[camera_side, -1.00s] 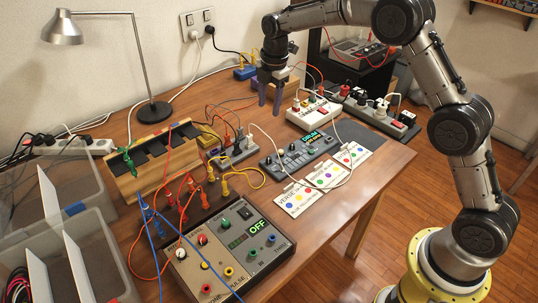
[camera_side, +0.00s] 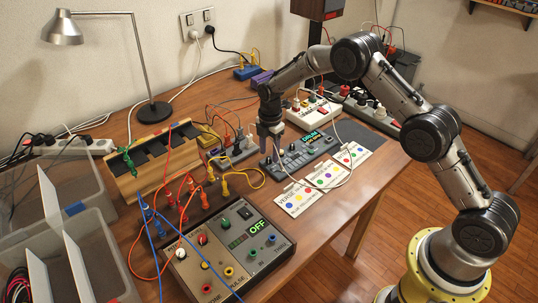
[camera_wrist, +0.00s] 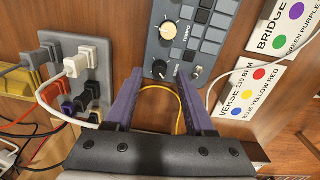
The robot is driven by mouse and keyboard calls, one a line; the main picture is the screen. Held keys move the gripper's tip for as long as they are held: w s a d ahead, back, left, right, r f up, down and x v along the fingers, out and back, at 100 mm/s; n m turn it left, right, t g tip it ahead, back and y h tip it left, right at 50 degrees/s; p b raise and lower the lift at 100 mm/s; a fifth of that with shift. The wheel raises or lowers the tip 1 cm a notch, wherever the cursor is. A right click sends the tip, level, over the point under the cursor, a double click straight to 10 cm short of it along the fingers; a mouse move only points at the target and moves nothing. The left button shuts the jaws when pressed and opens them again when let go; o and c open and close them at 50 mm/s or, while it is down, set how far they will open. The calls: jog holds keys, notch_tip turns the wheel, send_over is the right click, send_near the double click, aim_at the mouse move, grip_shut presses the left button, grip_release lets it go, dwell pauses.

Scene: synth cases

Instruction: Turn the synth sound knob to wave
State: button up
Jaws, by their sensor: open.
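The synth (camera_side: 303,153) is a slim grey panel with pads and a lit display (camera_side: 311,138) reading DRUM; a smaller second line is unclear. In the wrist view the synth (camera_wrist: 205,45) shows a cream knob (camera_wrist: 168,32) and, closer to me, a black knob (camera_wrist: 160,69). The knob pointers are too small to read surely. My gripper (camera_side: 269,149) hangs at the synth's left end, pointing down. In the wrist view my gripper (camera_wrist: 160,80) is open, its purple fingers either side of the black knob's line, with nothing between them but a yellow cable behind.
Lyric cards (camera_side: 326,175) lie in front of the synth. A grey power strip (camera_wrist: 75,70) with plugs stands close on the left. A box reading OFF (camera_side: 258,245) sits at the front.

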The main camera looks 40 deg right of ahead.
jog(key=shift+f, duration=0.95)
grip_shut()
